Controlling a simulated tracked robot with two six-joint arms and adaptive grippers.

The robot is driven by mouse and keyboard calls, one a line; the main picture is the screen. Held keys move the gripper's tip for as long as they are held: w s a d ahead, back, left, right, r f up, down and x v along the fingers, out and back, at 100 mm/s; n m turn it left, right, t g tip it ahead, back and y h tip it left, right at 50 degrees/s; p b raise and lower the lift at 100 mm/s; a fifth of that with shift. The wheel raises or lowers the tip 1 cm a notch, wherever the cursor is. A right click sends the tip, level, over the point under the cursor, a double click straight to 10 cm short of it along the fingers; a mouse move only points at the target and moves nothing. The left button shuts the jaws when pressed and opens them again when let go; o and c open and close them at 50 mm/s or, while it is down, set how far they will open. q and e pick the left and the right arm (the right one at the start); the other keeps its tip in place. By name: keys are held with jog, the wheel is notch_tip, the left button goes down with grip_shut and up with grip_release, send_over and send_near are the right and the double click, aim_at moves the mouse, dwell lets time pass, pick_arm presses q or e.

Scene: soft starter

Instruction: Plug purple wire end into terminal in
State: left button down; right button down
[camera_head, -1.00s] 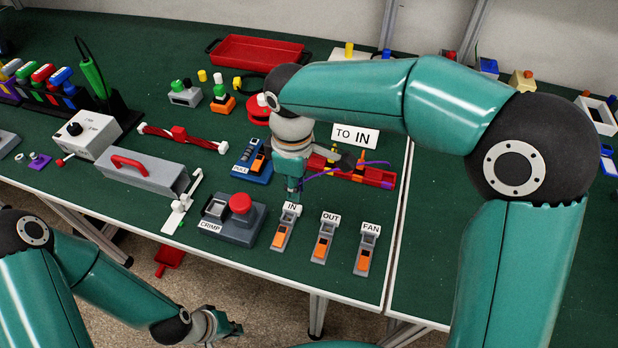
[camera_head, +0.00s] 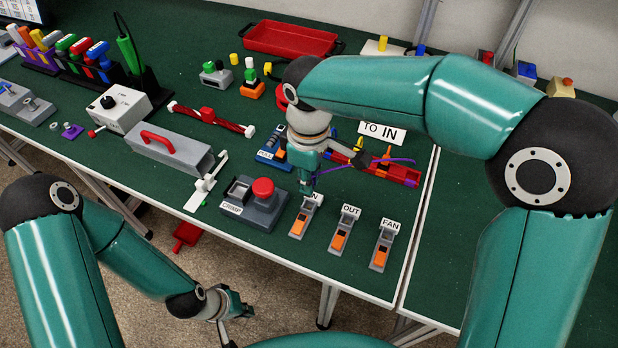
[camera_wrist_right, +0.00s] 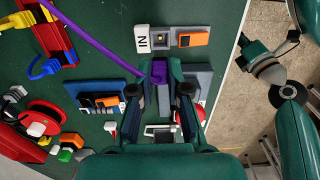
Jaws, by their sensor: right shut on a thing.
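My right gripper (camera_head: 306,186) is shut on the purple wire end (camera_wrist_right: 159,72), just behind the IN terminal (camera_head: 303,217) in the head view. The purple wire (camera_wrist_right: 88,36) trails to the upper left in the right wrist view. The IN terminal also shows there (camera_wrist_right: 188,39), grey with an orange lever, a small socket and a white IN label. The purple end is beside the terminal block, near its socket; I cannot tell whether they touch. In the head view my gripper hides part of the IN label. My left gripper (camera_head: 236,312) hangs low in front of the table; its jaws are unclear.
The OUT terminal (camera_head: 344,230) and FAN terminal (camera_head: 383,245) stand to the right of IN. The crimp station (camera_head: 253,203) with its red button is to the left.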

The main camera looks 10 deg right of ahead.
jog(key=shift+f+b, duration=0.9)
jog(key=shift+f, duration=0.6)
jog(key=shift+p, duration=0.3)
dwell(0.6)
jog(key=shift+f+b, duration=1)
jog(key=shift+f, duration=0.3)
jog(key=c, duration=1.1)
grip_release()
jog(key=shift+o, duration=0.2)
notch_tip(320, 180, up, 12)
